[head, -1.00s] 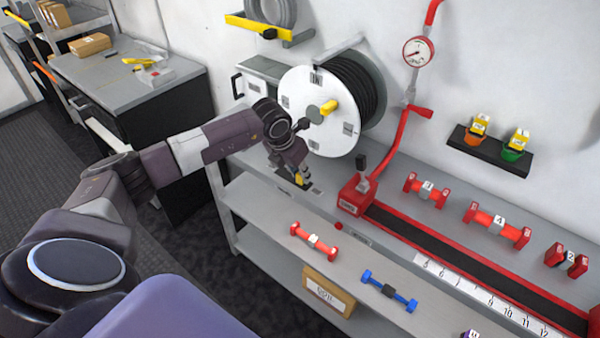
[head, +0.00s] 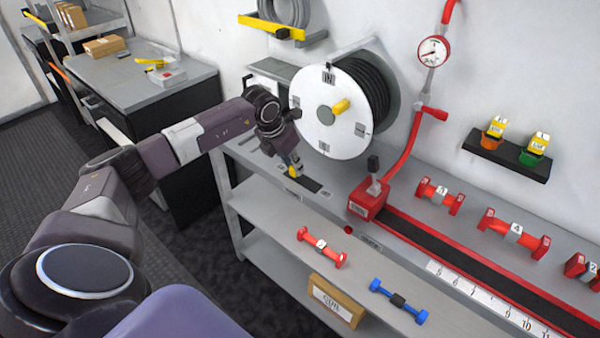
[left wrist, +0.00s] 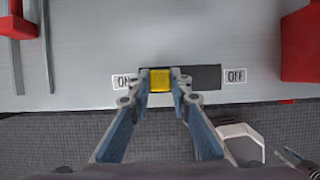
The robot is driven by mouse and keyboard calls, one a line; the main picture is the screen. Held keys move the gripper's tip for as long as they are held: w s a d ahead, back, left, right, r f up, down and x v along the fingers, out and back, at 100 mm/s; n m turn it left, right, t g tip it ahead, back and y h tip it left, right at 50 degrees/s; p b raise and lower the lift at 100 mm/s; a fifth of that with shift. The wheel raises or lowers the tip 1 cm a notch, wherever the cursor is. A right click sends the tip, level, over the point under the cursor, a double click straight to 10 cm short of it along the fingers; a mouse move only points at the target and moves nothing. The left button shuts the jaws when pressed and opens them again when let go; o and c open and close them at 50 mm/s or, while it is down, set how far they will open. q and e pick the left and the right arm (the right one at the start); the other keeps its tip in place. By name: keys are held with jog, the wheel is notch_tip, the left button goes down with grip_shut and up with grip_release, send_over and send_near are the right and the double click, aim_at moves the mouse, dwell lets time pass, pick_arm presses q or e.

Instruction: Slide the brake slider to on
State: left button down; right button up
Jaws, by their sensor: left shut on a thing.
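The brake slider is a yellow block (left wrist: 160,80) in a dark slot (left wrist: 205,78) on the grey top. In the left wrist view the block sits at the slot's left end, next to the ON label (left wrist: 123,82). The bare slot stretches right to the OFF label (left wrist: 236,76). My left gripper (left wrist: 160,74) has one finger on each side of the yellow block and is shut on it. In the head view the left gripper (head: 294,165) is over the slot (head: 311,184), below the reel.
A white hose reel (head: 325,115) stands close behind my left gripper. A red box with a lever (head: 367,200) is to its right, at the end of a red-edged track.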

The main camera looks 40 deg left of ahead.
pick_arm(q)
jog(key=shift+a+r, duration=0.1)
jog(key=shift+a, duration=0.15)
jog(key=c, duration=1.8)
grip_release()
jog(key=shift+o, duration=0.2)
jog(key=v, duration=1.2)
